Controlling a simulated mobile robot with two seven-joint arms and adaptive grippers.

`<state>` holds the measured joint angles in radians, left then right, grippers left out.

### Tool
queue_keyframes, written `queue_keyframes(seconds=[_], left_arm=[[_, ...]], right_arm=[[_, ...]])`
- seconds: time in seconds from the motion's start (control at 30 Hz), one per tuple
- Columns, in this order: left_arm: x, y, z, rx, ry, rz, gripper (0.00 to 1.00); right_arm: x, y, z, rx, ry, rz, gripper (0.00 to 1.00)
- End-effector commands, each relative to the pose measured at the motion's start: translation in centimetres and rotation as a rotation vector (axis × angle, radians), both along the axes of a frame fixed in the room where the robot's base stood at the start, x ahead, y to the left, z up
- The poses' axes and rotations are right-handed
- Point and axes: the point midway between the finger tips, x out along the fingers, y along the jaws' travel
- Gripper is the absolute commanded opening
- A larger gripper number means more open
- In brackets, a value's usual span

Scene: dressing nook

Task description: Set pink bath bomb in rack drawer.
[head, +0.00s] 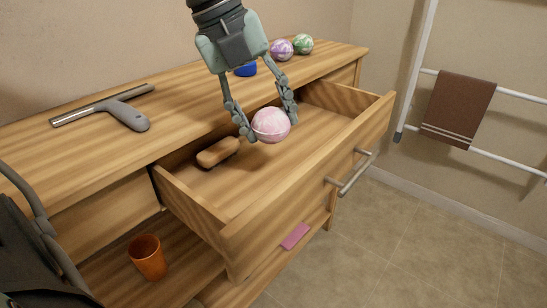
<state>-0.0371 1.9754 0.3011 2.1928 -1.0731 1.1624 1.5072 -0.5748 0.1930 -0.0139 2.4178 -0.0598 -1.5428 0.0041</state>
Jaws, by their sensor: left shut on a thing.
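The pink bath bomb (271,125) is a pale pink ball with whitish marbling. My left gripper (268,124) is shut on it, one finger on each side, and points downward. It holds the ball over the open drawer (265,195) of the wooden rack (85,130). Whether the ball touches the drawer floor I cannot tell. A brown oblong thing (218,152) lies in the drawer, left of the ball. My right gripper is not in view.
On the rack top lie a grey squeegee (125,112), a blue round thing (245,69), a purple ball (281,49) and a green ball (303,44). An orange cup (147,257) and a pink item (295,236) are below. A brown towel (458,108) hangs at right.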

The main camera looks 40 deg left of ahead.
Motion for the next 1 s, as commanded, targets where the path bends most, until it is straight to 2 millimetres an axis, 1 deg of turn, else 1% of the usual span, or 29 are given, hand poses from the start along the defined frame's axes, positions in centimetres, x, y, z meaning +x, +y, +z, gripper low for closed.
queue_keyframes(seconds=[0.03, 0.13, 0.2, 0.33, 0.53, 0.63, 0.87, 1.0], left_arm=[[-0.1, -0.1, -1.2, -0.004, 0.005, -0.002, 0.18], [-0.1, -0.1, -3.0, -0.004, 0.005, 0.0, 0.18], [-0.1, 0.0, -3.9, -0.003, 0.004, 0.001, 0.18], [0.0, 0.0, -5.0, -0.002, 0.004, 0.003, 0.18], [-0.1, 0.0, -7.7, -0.002, 0.004, 0.003, 0.18], [0.0, 0.0, -8.3, -0.002, 0.003, 0.004, 0.18], [0.0, 0.0, -8.2, -0.001, 0.001, 0.004, 0.18], [0.0, 0.0, -8.3, -0.001, 0.001, 0.004, 0.18]], right_arm=[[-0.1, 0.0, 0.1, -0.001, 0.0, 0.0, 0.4], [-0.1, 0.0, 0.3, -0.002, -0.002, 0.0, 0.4], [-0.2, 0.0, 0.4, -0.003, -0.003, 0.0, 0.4], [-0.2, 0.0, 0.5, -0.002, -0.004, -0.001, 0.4], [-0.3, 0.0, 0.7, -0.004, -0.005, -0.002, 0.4], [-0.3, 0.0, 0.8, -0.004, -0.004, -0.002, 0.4], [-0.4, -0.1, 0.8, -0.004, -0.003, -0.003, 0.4], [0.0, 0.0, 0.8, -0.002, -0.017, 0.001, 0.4]])
